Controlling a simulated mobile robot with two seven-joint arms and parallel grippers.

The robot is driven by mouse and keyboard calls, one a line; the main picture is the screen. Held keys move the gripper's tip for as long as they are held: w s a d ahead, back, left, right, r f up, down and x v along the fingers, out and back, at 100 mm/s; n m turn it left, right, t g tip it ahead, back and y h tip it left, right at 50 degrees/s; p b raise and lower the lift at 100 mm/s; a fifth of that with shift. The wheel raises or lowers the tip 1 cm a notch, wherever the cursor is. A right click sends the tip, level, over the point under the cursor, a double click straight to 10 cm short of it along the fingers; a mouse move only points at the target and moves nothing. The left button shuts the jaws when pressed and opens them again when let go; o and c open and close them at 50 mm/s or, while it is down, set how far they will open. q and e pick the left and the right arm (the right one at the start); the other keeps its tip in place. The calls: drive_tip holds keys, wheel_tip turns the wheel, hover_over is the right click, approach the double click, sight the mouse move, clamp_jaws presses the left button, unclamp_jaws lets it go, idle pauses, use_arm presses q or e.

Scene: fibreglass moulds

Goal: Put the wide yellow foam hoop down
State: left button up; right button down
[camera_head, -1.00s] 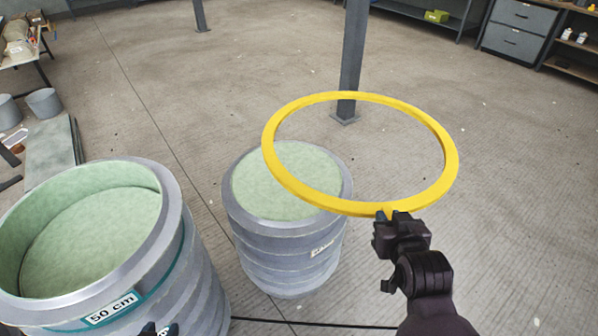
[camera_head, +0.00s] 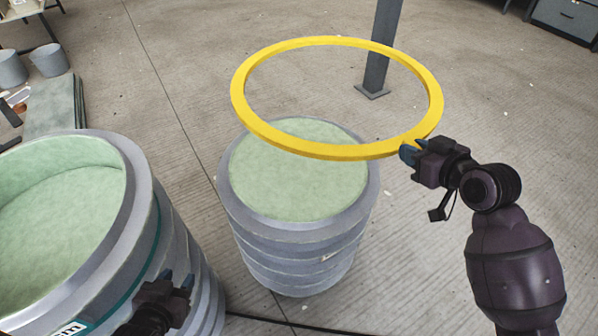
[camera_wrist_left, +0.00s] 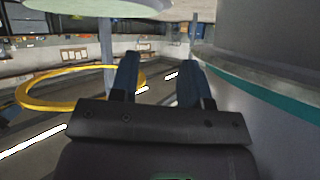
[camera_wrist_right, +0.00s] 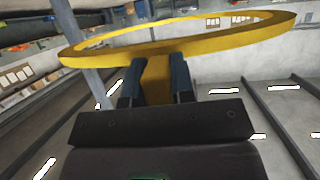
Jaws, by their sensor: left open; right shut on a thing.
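The wide yellow foam hoop (camera_head: 434,95) is held up in the air, roughly level, by its near right edge. My right gripper (camera_head: 408,150) is shut on it. In the right wrist view the hoop (camera_wrist_right: 215,42) spreads out beyond the fingers (camera_wrist_right: 156,82), which pinch a yellow part of it. In the head view the hoop appears above and behind the smaller grey mould (camera_head: 300,240) with a pale green inside. My left gripper (camera_head: 178,284) is open and empty beside the larger mould. The left wrist view (camera_wrist_left: 158,80) shows its fingers apart, with the hoop (camera_wrist_left: 60,105) in the distance.
The larger grey mould (camera_head: 140,225) with a teal band stands at the left. A dark post (camera_head: 380,50) rises behind the hoop. Grey buckets (camera_head: 48,60) and flat slabs (camera_head: 55,105) lie at far left. The floor to the right is open.

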use_arm(q)
wheel_tip(320, 180, down, 14)
drive_tip(key=s+g+b, duration=0.2)
drive_tip(key=s+b, duration=0.1)
drive_tip(key=b, duration=0.8)
drive_tip(key=shift+d+r+m, duration=0.2)
drive_tip(key=shift+d+m, duration=0.1)
use_arm(e)
drive_tip(key=w+f+n+g+y, duration=0.4)
drive_tip(key=w+f, duration=0.3)
drive_tip(key=f, duration=0.3)
drive_tip(key=shift+w+d+f+n+g+y, duration=0.35)
drive_tip(key=shift+n+y, duration=0.15)
drive_tip(key=shift+n, duration=0.4)
use_arm(q)
drive_tip(key=w+b, duration=0.1)
drive_tip(key=b, duration=0.2)
drive_tip(key=w+d+m+b, duration=0.1)
drive_tip(key=b, duration=0.2)
drive_tip(key=shift+d+f+m+t+h, duration=0.1)
drive_tip(key=shift+f+m+t+h, duration=0.2)
drive_tip(key=shift+f+h, duration=0.1)
use_arm(e)
wheel_tip(320, 180, down, 20)
drive_tip(key=c, duration=1)
unclamp_jaws()
